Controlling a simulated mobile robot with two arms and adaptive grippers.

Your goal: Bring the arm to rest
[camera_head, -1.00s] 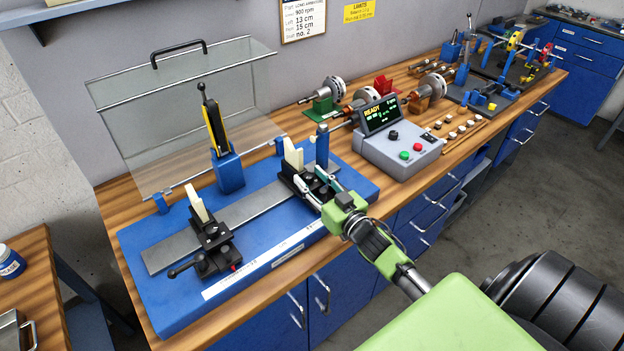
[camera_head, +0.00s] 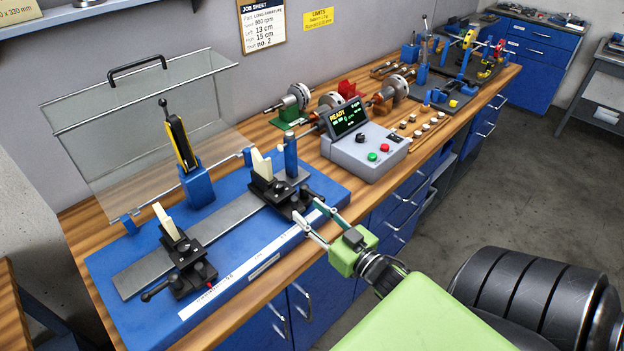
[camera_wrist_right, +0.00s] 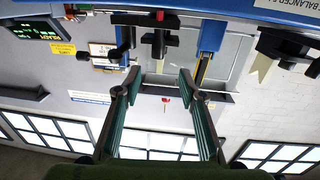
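My right gripper (camera_head: 309,210) is off the front edge of the blue balancing machine (camera_head: 225,293), close to the right support carriage (camera_head: 277,191). Its two fingers stand apart with nothing between them. The right wrist view also shows the gripper (camera_wrist_right: 159,82) open and empty, with the machine's underside-up edge along the top. The left support carriage (camera_head: 187,262) and the right one each carry a cream upright piece, and no rotor lies across them. My left gripper is not in view.
A clear hinged guard (camera_head: 150,130) stands raised behind the machine. A grey control box (camera_head: 365,155) with a display reading READY sits to the right. Several rotors (camera_head: 299,95) on stands line the bench behind it. The floor (camera_head: 480,190) to the right is open.

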